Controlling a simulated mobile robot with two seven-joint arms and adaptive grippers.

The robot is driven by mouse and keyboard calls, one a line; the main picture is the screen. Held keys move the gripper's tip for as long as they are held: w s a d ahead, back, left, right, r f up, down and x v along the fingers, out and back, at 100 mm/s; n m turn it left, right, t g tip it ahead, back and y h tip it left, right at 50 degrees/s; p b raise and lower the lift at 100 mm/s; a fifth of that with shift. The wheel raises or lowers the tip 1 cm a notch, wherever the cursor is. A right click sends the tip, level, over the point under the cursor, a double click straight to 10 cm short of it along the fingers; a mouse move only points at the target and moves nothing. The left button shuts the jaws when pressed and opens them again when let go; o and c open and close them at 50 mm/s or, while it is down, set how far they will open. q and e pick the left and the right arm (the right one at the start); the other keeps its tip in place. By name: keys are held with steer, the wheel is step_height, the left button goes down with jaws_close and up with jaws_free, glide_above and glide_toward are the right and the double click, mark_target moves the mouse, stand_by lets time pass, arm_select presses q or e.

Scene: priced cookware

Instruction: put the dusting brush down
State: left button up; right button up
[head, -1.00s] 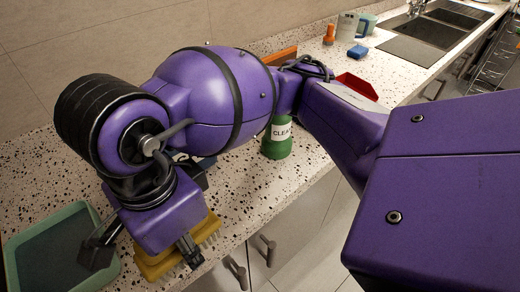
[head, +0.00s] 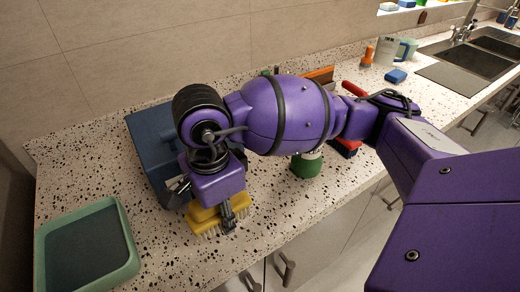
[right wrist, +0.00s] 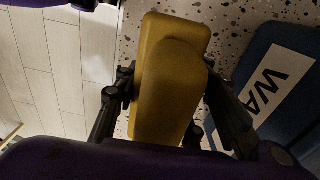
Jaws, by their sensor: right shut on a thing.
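The dusting brush (head: 205,222) has a yellow body and pale bristles that point down at the speckled counter. My right gripper (head: 204,205) is shut on it, with one dark finger on each side. The right wrist view shows the yellow brush (right wrist: 170,75) between the two fingers (right wrist: 172,110). The brush is over the counter near its front edge, right of the green tray. I cannot tell whether the bristles touch the counter. My left gripper is not in view.
A green-rimmed tray (head: 130,262) lies at the left. A blue box (head: 148,150) stands close behind the brush; its label shows in the wrist view (right wrist: 275,85). A green bottle (head: 306,166) and a red item (head: 347,146) are to the right. Bare counter (head: 165,235) lies between tray and brush.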

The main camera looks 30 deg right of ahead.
steer(key=w+f, duration=0.1)
steer(key=w+d+f, duration=0.1)
steer(key=shift+d+f, duration=0.1)
steer(key=shift+f, duration=0.25)
steer(key=shift+w+d+f, duration=0.1)
steer(key=shift+w+f, duration=0.05)
steer(key=shift+f, duration=0.65)
steer(key=shift+w+f, duration=0.1)
steer(key=shift+f, duration=0.65)
steer(key=shift+f+b, duration=0.3)
steer(key=shift+f, duration=0.3)
steer(key=o, duration=1.3)
steer(key=shift+r, duration=0.1)
steer(key=shift+o, duration=0.2)
